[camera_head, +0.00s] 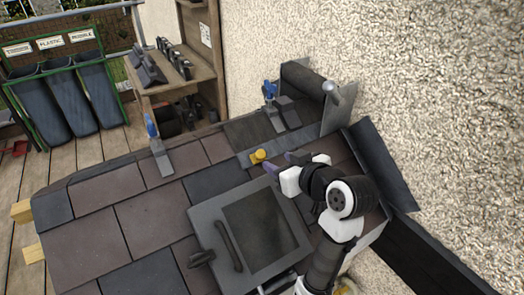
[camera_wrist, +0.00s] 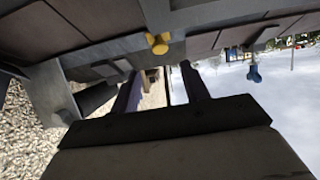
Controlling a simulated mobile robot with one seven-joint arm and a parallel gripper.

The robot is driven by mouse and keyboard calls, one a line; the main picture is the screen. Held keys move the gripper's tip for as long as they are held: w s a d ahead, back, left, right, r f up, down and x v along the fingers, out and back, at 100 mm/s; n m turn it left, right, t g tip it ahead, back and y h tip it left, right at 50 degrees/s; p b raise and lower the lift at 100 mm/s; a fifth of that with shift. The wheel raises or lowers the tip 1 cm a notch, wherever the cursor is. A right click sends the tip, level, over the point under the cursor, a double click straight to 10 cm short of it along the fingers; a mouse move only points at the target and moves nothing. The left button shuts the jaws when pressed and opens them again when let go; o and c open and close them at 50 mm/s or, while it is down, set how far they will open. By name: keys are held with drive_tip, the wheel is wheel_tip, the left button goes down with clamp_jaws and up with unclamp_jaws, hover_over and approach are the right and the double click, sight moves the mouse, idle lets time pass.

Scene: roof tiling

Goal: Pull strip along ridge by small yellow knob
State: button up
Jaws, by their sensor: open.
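The small yellow knob (camera_head: 258,156) sits on the end of a grey strip (camera_head: 275,147) that lies along the roof ridge. The knob also shows in the wrist view (camera_wrist: 157,43), at the top centre, beyond my fingertips. My gripper (camera_head: 276,168) is open and empty, just right of the knob and apart from it. In the wrist view its two dark fingers (camera_wrist: 160,82) point toward the knob, with a gap between them. The strip's far end runs toward a dark roll (camera_head: 305,80) held between grey plates near the wall.
A roof window with a handle (camera_head: 250,235) lies below the ridge. Blue-handled clamps stand on the ridge at left (camera_head: 151,128) and near the roll (camera_head: 270,92). The rough wall (camera_head: 420,90) bounds the right side. A wooden shelf (camera_head: 180,85) and bins (camera_head: 60,100) stand behind.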

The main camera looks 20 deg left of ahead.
sight(261, 153)
drive_tip(key=p+x, duration=0.1)
drive_tip(key=x, duration=0.7)
drive_tip(key=shift+w+a+p, duration=0.15)
drive_tip(key=shift+a+p, duration=0.05)
drive_tip(key=shift+p, duration=0.1)
clamp_jaws()
